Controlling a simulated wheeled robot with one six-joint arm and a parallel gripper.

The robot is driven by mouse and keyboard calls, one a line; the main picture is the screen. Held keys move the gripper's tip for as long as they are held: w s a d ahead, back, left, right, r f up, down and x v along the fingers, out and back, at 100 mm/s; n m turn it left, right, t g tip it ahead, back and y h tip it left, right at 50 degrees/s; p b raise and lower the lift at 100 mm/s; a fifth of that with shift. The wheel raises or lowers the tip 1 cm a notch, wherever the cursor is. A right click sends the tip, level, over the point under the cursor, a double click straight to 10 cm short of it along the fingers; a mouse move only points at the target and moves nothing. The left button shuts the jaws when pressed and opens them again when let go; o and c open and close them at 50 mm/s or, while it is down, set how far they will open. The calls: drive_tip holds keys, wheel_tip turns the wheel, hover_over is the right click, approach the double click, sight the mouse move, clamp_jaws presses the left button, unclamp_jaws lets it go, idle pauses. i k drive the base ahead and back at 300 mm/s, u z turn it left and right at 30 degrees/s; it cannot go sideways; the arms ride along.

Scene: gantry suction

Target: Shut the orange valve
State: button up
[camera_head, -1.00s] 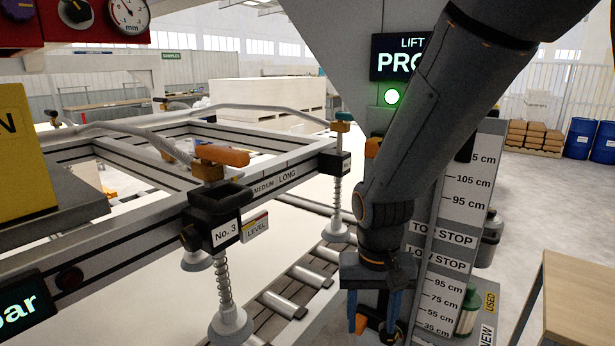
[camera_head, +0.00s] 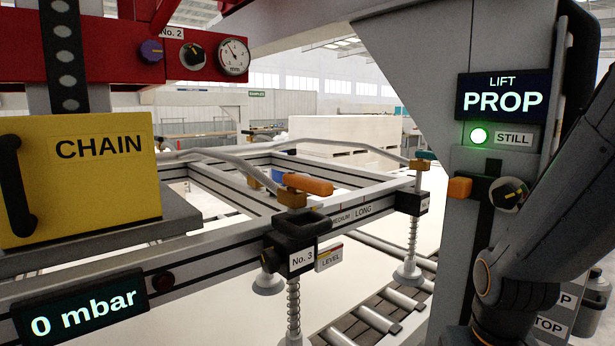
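The orange valve lever (camera_head: 306,184) sits on a brass body (camera_head: 292,199) above the black clamp block labelled No. 3 (camera_head: 302,258), at the near corner of the grey lifting frame (camera_head: 215,275). The lever lies roughly level, its free end pointing right. A hose runs behind it, and I cannot tell from the lever alone how far the valve is turned. My arm comes down at the right edge, well right of the valve. My gripper is below the picture and hidden.
A teal lever (camera_head: 427,156) tops another suction cup to the right. At left are a yellow CHAIN box (camera_head: 85,180) and a 0 mbar display (camera_head: 83,311).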

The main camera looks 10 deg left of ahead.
sight(320, 188)
drive_tip(key=k, duration=1)
drive_tip(key=u, duration=1.65)
drive_tip(key=i, duration=0.55)
drive_tip(key=z, duration=2.25)
